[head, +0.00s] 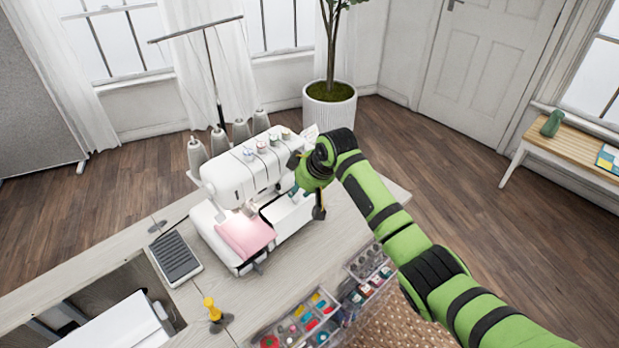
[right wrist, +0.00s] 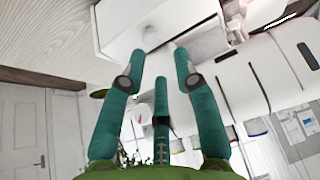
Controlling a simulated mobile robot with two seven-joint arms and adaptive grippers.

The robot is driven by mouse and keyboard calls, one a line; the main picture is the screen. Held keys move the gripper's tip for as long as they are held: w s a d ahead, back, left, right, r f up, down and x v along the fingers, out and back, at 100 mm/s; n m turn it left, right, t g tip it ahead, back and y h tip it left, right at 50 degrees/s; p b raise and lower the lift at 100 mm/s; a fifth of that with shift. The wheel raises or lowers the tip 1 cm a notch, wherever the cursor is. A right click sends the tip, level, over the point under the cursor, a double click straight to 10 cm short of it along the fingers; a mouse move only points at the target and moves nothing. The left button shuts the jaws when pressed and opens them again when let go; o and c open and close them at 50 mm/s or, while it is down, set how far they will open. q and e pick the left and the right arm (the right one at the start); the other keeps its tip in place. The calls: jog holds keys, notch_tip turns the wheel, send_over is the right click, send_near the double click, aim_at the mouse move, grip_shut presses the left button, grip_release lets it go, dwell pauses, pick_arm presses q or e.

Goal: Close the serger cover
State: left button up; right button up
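The white serger (head: 238,178) stands on the light wood table, with a lit needle area and pink cloth (head: 246,234) at its front. A white panel at its lower right front, which looks like the serger cover (head: 288,212), sits beside a dark gap and appears open. My right gripper (head: 302,184) is at the machine's right end, close above this panel; I cannot tell if it touches. In the right wrist view its teal fingers (right wrist: 160,62) are spread with nothing between them. The serger body (right wrist: 255,80) fills the right there, and a white part (right wrist: 135,28) lies past the fingertips. My left gripper is not in view.
Thread cones (head: 220,140) stand behind the serger. A dark pad (head: 175,257), a yellow-topped tool (head: 212,309) and clear trays of sewing supplies (head: 300,325) are nearby on the table. A potted plant (head: 330,105) stands on the floor behind.

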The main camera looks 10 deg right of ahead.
jog(key=v, duration=0.6)
jog(key=shift+d+r, duration=0.15)
jog(key=shift+d, duration=0.05)
